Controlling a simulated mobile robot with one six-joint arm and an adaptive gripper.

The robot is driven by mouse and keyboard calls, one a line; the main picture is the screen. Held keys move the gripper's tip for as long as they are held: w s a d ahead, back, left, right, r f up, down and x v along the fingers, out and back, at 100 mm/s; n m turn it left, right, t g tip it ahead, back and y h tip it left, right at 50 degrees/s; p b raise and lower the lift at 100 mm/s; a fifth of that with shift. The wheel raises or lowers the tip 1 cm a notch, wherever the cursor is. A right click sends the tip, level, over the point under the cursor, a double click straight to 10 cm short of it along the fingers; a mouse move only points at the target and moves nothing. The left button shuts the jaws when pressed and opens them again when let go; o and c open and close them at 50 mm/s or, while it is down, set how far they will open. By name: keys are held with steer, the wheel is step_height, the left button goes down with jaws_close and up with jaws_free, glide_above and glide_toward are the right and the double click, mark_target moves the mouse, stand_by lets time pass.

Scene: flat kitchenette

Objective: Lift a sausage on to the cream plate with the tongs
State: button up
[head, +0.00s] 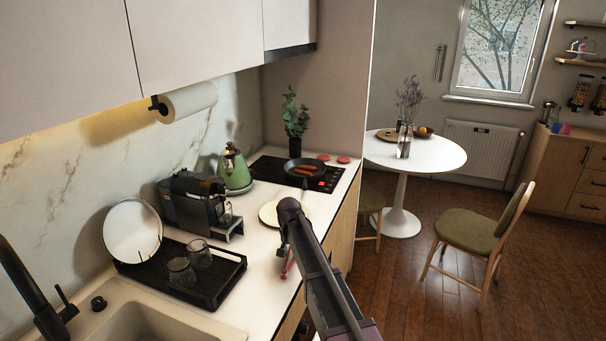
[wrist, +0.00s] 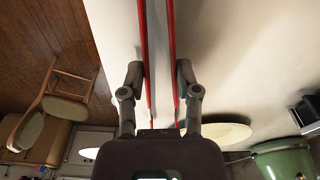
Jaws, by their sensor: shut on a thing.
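My gripper (head: 285,252) is above the counter near its front edge, shut on the red tongs (head: 288,268). In the wrist view, both tong arms (wrist: 173,50) run between my gripper's fingers (wrist: 159,78). The tongs' tips are hard to make out. The cream plate (head: 268,214) lies on the counter beyond my gripper, partly hidden by my arm; it also shows in the wrist view (wrist: 222,132). Orange-brown sausages (head: 306,168) lie in a dark pan (head: 291,171) on the hob at the counter's far end.
A coffee machine (head: 190,203), a green kettle (head: 236,172) and a black tray (head: 222,281) with glasses stand along the wall side. A plant (head: 295,118) stands behind the pan. A round table (head: 440,155) and chair (head: 475,233) are to the right.

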step_height(320, 180, up, 12)
steer(key=p, duration=1.1)
steer(key=shift+f, duration=0.2)
steer(key=shift+f, duration=0.15)
step_height(320, 180, down, 4)
steer(key=b, duration=0.4)
steer(key=shift+r, duration=0.2)
steer(key=shift+s, duration=0.15)
